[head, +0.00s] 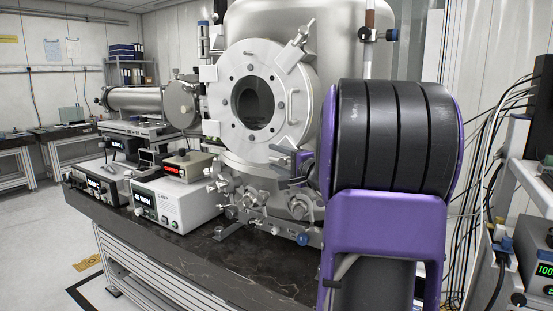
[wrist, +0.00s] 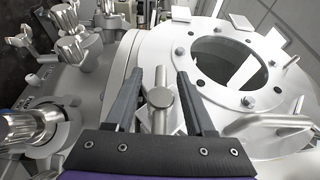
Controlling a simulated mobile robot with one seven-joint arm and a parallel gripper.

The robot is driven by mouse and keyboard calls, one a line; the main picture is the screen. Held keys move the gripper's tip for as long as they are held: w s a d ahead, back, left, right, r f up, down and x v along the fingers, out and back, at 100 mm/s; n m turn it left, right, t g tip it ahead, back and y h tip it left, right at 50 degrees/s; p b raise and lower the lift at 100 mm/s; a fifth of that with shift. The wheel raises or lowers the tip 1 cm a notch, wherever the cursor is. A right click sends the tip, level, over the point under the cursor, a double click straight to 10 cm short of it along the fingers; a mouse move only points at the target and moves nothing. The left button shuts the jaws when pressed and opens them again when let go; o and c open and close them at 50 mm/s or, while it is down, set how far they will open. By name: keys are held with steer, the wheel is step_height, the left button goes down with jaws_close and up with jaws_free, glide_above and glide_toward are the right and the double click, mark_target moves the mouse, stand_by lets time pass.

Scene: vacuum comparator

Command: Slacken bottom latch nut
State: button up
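The round steel door (head: 221,98) of the vacuum chamber appears shut, with a round window in its middle. In the wrist view the bottom latch nut (wrist: 160,97), a silvery round-ended piece with a bar, shows between the dark fingers of my gripper (wrist: 169,76). The fingers are apart, with visible gaps on both sides of the nut. In the head view my gripper (head: 284,166) is at the lower right of the door, and it hides most of the bottom latch. The door also shows in the wrist view (wrist: 185,80).
A top latch (head: 297,48) sits at the door's upper right, and a handle (head: 292,106) stands out on its right side. Valves and knobs (head: 245,205) crowd below the door. Instrument boxes (head: 175,200) stand on the dark bench at left.

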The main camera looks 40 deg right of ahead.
jaws_close()
steer(key=shift+g+p, duration=0.3)
steer(key=shift+s+d+f+n+g+h+p, duration=0.15)
steer(key=shift+f+n+g+h+p, duration=0.35)
steer(key=shift+g+p, duration=1.15)
steer(key=shift+s+f+n+g+h+p, duration=0.25)
steer(key=shift+n+g+p, duration=0.3)
steer(key=shift+g+p, duration=1.05)
steer(key=shift+s+d+f+n+g+h+p, duration=0.15)
steer(key=shift+f+n+g+h+p, duration=0.35)
steer(key=shift+g+p, duration=1.15)
steer(key=shift+s+g+b, duration=0.1)
steer(key=shift+g+b, duration=0.2)
steer(key=shift+g, duration=0.2)
steer(key=shift+o, duration=0.9)
jaws_free()
